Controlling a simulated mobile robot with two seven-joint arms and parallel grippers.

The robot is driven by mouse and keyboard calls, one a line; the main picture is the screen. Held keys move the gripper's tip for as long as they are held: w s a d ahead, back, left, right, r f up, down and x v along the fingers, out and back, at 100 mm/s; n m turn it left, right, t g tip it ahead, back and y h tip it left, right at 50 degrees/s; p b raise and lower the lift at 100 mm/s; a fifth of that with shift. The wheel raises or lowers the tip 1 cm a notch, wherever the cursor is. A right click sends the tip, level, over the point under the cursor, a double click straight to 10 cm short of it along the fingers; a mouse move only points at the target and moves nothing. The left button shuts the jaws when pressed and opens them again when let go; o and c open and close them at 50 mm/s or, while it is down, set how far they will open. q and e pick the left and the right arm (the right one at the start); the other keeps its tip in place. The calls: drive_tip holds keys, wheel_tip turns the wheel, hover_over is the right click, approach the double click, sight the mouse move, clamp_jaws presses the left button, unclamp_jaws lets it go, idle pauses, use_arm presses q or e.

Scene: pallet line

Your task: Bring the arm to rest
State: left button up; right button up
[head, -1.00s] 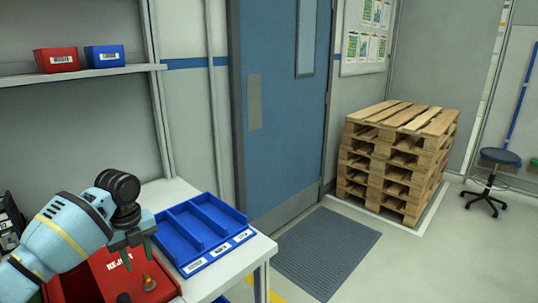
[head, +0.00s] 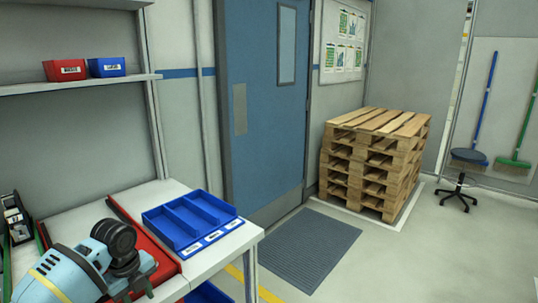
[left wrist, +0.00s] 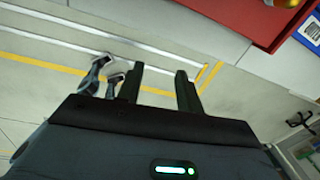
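My left arm comes in at the bottom left of the head view, over the near side of the white table (head: 240,243). Its gripper (head: 133,296) points down at the lower picture edge, partly cut off. In the left wrist view the two dark fingers of the left gripper (left wrist: 158,88) stand apart with nothing between them, over the floor. My right gripper is not seen in the head view.
A red tray (head: 160,250) lies behind my left arm; its edge also shows in the left wrist view (left wrist: 235,18). A blue divided bin (head: 190,222) stands at the table's right. Floor mat (head: 310,248) and stacked pallets (head: 372,160) lie beyond.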

use_arm(q)
drive_tip(key=s+d+f+n+t+h, duration=0.2)
drive_tip(key=s+d+f+n, duration=0.2)
drive_tip(key=s+d+f, duration=0.45)
drive_tip(key=s+d+f+n+t+h, duration=0.1)
drive_tip(key=s+d+f+n, duration=0.35)
drive_tip(key=f, duration=0.75)
drive_tip(key=s+a+f+n+t+y, duration=0.1)
drive_tip(key=s+n+t, duration=0.4)
drive_tip(key=s+n, duration=0.9)
drive_tip(key=s, duration=1.1)
drive_tip(key=shift+a+f+y+p, duration=0.3)
drive_tip(key=shift+a+p, duration=0.05)
drive_tip(key=shift+a, duration=0.05)
drive_tip(key=shift+o, duration=0.3)
